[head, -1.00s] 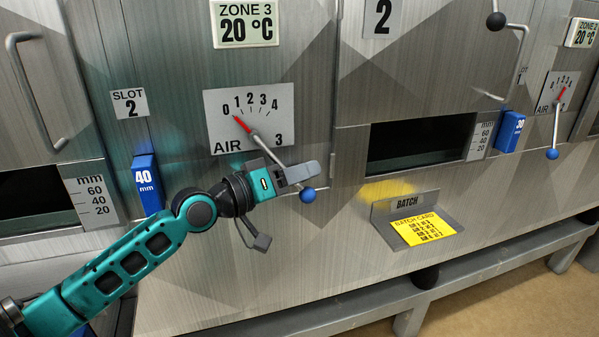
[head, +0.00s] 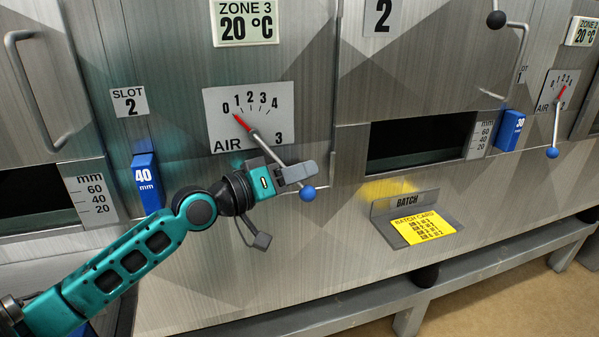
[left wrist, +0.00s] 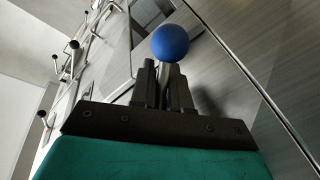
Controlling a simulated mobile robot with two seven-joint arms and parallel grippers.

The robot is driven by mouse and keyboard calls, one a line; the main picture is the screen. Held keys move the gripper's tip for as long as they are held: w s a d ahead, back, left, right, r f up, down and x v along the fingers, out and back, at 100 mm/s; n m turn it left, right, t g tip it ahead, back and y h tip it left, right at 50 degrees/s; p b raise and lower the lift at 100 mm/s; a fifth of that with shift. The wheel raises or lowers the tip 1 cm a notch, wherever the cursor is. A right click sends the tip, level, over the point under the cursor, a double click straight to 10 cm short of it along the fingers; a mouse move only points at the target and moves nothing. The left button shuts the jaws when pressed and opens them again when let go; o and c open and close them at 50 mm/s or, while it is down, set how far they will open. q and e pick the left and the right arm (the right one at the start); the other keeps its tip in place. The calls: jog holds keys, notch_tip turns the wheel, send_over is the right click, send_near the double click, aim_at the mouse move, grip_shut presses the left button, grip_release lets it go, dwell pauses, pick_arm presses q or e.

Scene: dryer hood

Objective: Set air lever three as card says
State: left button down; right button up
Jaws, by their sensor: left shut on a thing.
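The air lever three (head: 264,147) has a red pointer tip, a grey rod and a blue ball knob (head: 307,193). Its plate (head: 222,129) is marked AIR 3 with a scale from 0 to 4. The red tip lies near the 0 to 1 end, and the rod slants down to the right. My left gripper (head: 298,176) is shut on the rod just above the knob; the left wrist view shows the knob (left wrist: 170,42) beyond the fingers. The yellow batch card (head: 424,228) sits in a holder at lower right; its small lines are hard to read. My right gripper is not in view.
A blue 40 mm block (head: 147,184) stands left of the plate, above my arm. A dark slot opening (head: 420,142) is to the right, with a blue 30 mm block (head: 509,131) and another air lever (head: 556,128) farther right. A grey rail (head: 350,317) runs along the bottom.

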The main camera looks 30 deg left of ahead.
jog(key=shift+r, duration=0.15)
pick_arm(q)
jog(key=g+p, duration=0.1)
jog(key=p, duration=0.2)
jog(key=s+a+g+y+p, duration=0.1)
jog(key=p, duration=0.2)
jog(key=shift+s+f+m, duration=0.1)
jog(key=shift+f+m, duration=0.15)
jog(key=shift+m, duration=0.05)
jog(key=shift+s+f+p, duration=0.1)
jog(key=shift+p, duration=0.55)
jog(key=shift+s+a+f+g+y+p, duration=0.3)
jog(key=shift+f+g+p, duration=0.3)
jog(key=shift+p, duration=0.35)
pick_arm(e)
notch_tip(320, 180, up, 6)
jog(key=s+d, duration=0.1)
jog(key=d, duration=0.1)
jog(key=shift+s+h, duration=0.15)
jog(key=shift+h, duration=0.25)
